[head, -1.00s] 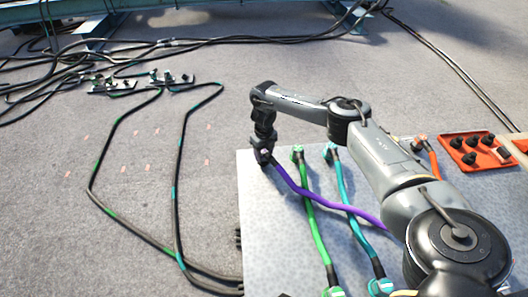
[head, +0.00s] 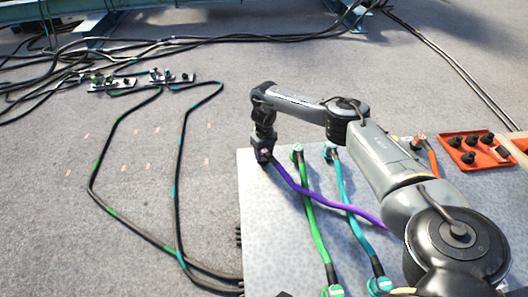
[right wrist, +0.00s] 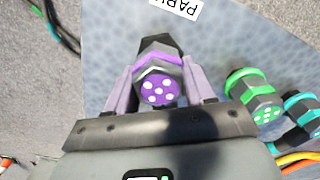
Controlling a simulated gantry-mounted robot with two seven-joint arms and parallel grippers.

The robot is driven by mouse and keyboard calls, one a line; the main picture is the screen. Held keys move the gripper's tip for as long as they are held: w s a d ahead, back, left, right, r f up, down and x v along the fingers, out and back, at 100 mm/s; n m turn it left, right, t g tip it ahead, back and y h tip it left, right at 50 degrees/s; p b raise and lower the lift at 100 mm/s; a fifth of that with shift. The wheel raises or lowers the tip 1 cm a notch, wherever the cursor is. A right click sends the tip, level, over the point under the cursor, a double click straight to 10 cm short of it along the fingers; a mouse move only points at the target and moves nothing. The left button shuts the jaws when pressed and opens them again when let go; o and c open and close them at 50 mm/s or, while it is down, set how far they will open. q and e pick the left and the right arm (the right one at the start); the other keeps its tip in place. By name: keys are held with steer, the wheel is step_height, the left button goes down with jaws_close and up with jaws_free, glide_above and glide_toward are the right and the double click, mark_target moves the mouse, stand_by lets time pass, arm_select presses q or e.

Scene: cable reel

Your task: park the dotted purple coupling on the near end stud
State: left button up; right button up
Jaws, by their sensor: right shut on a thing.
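The purple coupling (right wrist: 158,88) with white dots on its end face sits between the fingers of my right gripper in the right wrist view. My right gripper (head: 264,157) is shut on it at the far left corner of the grey speckled table (head: 275,240). The purple cable (head: 318,199) runs from the gripper to the right across the table, over the green and teal cables, and passes behind my arm. A label (right wrist: 180,5) with part of the word "PARK" lies just beyond the coupling. I cannot make out the end stud. My left gripper is not in view.
Green dotted (right wrist: 255,95) and teal (right wrist: 302,106) couplings stand to the right of the gripper. Green (head: 315,220) and teal (head: 350,210) cables lie along the table. An orange tray (head: 474,152) with black knobs is at the right. Black cables lie on the floor.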

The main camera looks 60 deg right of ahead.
steer(key=shift+f, duration=0.3)
steer(key=o, duration=1.2)
steer(key=shift+o, duration=0.2)
steer(key=shift+r, duration=0.1)
